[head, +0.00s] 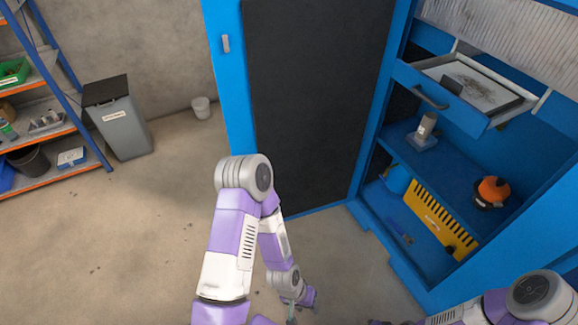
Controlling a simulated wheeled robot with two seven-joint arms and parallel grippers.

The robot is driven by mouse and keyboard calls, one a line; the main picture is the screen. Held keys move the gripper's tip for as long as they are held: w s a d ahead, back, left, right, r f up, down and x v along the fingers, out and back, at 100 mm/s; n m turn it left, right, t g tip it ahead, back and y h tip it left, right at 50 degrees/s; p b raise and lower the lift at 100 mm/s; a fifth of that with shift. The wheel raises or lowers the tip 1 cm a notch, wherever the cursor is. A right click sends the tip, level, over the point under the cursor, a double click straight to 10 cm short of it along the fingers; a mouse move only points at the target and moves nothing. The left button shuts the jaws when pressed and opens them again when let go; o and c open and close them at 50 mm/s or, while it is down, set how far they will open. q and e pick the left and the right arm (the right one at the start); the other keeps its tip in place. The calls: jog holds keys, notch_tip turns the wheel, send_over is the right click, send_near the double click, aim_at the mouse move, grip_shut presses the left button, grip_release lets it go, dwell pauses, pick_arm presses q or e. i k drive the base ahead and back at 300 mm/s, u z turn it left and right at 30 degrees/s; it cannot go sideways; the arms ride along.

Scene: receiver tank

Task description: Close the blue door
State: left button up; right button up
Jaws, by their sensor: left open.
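The blue door (236,95) stands open at the left side of the blue cabinet. It has a blue frame around a large dark panel (315,100) and a small grey handle (226,43) near its left edge. The cabinet's front is uncovered, so its shelves show. My left arm reaches in from the bottom, in front of the door's lower part. My left gripper (291,316) is open and low at the bottom edge, partly cut off and apart from the door. My right arm shows at the bottom right; its gripper is not clearly visible.
A drawer (440,98) is pulled out of the cabinet. A grey device (424,131), an orange-topped object (492,191) and a yellow toothed piece (440,219) sit inside. Floor between is clear.

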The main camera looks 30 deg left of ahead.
aim_at(302, 85)
jog(key=k, duration=0.5)
jog(key=u, duration=2.15)
jog(key=i, duration=4.55)
jog(key=z, duration=4.3)
jog(key=i, duration=0.5)
